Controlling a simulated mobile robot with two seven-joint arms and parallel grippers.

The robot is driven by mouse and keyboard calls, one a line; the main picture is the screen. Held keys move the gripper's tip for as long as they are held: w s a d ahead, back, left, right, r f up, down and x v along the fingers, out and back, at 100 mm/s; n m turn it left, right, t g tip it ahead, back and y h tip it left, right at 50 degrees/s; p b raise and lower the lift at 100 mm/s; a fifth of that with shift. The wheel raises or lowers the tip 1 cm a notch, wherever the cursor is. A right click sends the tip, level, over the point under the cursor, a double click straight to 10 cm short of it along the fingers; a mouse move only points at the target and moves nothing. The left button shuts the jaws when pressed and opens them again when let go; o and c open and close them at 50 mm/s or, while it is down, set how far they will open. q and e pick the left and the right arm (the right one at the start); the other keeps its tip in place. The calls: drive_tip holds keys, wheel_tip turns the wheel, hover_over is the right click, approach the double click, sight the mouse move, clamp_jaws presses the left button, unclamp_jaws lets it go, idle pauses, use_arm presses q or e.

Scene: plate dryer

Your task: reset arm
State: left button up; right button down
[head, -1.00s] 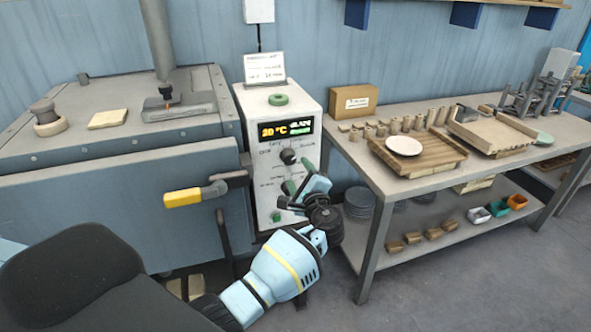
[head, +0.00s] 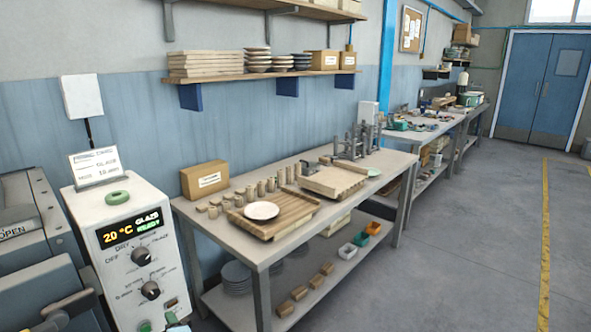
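The white control box (head: 82,205) stands at the lower left. Its display (head: 130,228) reads 20 °C with further text, the top word like "GLAZE". Two black knobs show below it, an upper one (head: 141,257) and a lower one (head: 150,290). A small light-blue and grey piece shows at the bottom edge in front of the box; it looks like the tip of my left gripper (head: 176,324). Its fingers are cut off by the frame, so I cannot tell whether they are open. My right gripper is not in view.
A workbench (head: 270,250) right of the box carries a wooden board with a white plate (head: 261,211), several small cylinders and a cardboard box (head: 204,180). Part of the dryer (head: 30,225) shows at the left edge. Open floor (head: 470,250) lies to the right.

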use_arm(q)
drive_tip(key=s+d+f+n+g+h, duration=0.1)
drive_tip(key=s+d+f+n+h, duration=0.25)
drive_tip(key=s+f, duration=0.6)
drive_tip(key=s+d+f+n+g+h, duration=0.1)
drive_tip(key=s+d+f+n+h, duration=0.35)
drive_tip(key=s, duration=0.85)
drive_tip(key=s+d+n+h, duration=0.2)
drive_tip(key=s+n+h, duration=0.1)
drive_tip(key=s, duration=0.8)
drive_tip(key=shift+d+f, duration=0.3)
drive_tip(key=shift+d, duration=0.1)
drive_tip(key=shift+s, duration=0.1)
